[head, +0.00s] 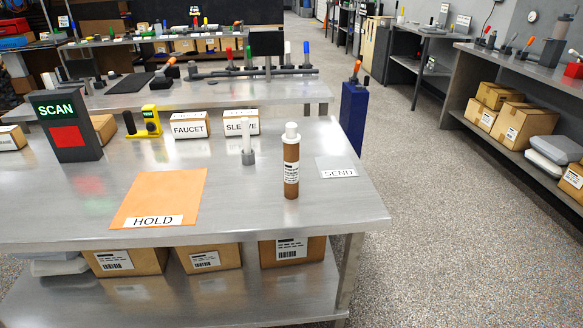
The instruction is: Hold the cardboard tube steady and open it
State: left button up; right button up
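A brown cardboard tube (291,168) stands upright on the metal table toward its right side. It has a white cap on top and a white printed label on its side. The cap looks seated on the tube. Neither of my grippers shows in the head view, and nothing touches the tube.
An orange HOLD mat (170,190) lies left of the tube, and a SEND card (337,167) lies right. A grey stand with a white post (248,149) is close behind-left. SCAN box (66,127), yellow device (150,120), FAUCET (190,125) and SLEEVE boxes stand farther back.

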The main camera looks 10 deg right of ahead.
aim_at(290, 151)
jog(key=i+l+u, duration=0.25)
jog(key=l, duration=0.2)
jog(key=l+u, duration=0.25)
jog(key=l, duration=0.2)
jog(key=l+u, duration=0.3)
jog(key=l, duration=0.2)
jog(key=i, duration=0.05)
